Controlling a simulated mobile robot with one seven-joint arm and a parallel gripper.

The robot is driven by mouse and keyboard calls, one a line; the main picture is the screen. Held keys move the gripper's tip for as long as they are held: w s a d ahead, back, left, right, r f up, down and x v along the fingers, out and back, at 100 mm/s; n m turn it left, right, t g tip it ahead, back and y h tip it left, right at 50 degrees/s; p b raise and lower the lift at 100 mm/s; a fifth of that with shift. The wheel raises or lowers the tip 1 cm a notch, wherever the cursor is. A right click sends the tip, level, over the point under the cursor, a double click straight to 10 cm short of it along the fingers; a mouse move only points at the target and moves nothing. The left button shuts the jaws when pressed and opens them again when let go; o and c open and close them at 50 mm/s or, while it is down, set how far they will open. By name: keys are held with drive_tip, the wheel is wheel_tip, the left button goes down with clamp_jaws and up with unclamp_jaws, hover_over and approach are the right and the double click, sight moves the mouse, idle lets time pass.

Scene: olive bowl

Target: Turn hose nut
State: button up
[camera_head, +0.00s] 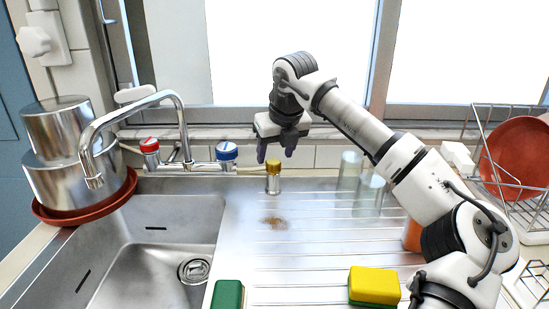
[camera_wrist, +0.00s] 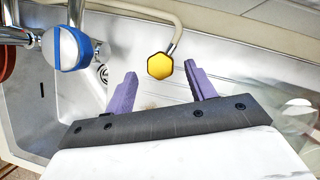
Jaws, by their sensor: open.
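The hose nut (camera_head: 273,166) is a brass-yellow hexagonal cap on a short silver fitting, upright at the back of the draining board. In the wrist view the nut (camera_wrist: 160,66) shows as a yellow hexagon with a pale hose running to it. My gripper (camera_head: 275,154) is above the nut, with its purple fingers pointing down. In the wrist view my gripper (camera_wrist: 157,75) is open, with one finger left and one right of the nut. The fingers look apart from it, and nothing is held.
The tap (camera_head: 181,120) with red (camera_head: 149,145) and blue (camera_head: 226,151) knobs stands left of the nut. Clear glasses (camera_head: 350,168) stand to the right. A yellow sponge (camera_head: 374,284) and a green block (camera_head: 228,294) lie in front.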

drive_tip(key=v, duration=1.1)
drive_tip(key=shift+s+r, duration=0.1)
drive_tip(key=shift+s, duration=0.15)
